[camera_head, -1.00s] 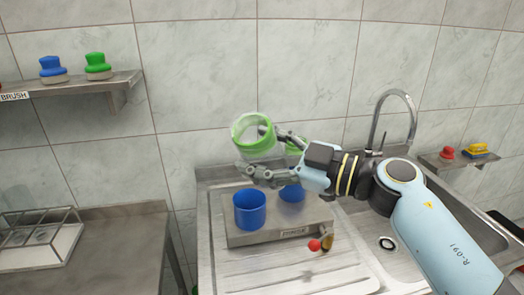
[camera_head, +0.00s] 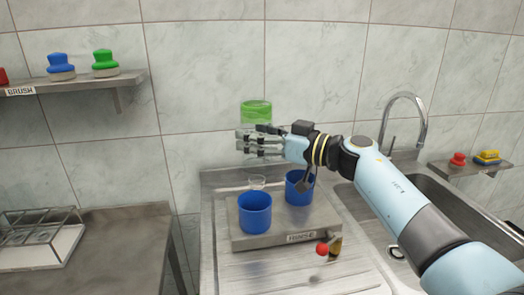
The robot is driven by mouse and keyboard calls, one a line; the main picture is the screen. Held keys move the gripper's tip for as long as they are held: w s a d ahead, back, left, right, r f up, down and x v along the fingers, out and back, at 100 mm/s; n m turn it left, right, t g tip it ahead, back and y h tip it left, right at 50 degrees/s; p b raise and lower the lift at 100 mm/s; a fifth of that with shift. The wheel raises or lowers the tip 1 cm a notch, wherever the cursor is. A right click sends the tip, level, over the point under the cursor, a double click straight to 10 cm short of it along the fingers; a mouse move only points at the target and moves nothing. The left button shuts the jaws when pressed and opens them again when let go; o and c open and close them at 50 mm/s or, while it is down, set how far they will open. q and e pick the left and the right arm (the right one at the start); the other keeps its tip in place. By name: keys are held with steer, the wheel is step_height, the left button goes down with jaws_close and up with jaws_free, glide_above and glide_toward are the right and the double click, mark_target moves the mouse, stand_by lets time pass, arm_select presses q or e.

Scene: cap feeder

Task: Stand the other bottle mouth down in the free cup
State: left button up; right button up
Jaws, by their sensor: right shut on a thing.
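My right gripper (camera_head: 252,143) is shut around a clear bottle with a green band (camera_head: 256,110) above the fingers. The bottle is upright in line, green end up, with a clear rim (camera_head: 257,182) below the fingers; its middle is hidden by them. It hangs above and behind the two blue cups. The front blue cup (camera_head: 255,213) looks empty and stands on the metal stand. My left gripper is not in view.
The metal stand marked RINSE (camera_head: 300,237) sits on the draining board (camera_head: 225,268). A small red-tipped brown item (camera_head: 335,246) lies at its front right. The sink and faucet (camera_head: 423,130) are at right, a wire rack (camera_head: 40,240) at left.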

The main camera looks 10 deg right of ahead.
mark_target(254, 180)
steer(key=w+f+b, duration=0.3)
steer(key=f+b, duration=0.6)
steer(key=f, duration=0.4)
steer(key=shift+w+f+b, duration=0.3)
steer(key=shift+w+f, duration=0.1)
steer(key=shift+f, duration=0.2)
steer(key=shift+f, duration=0.35)
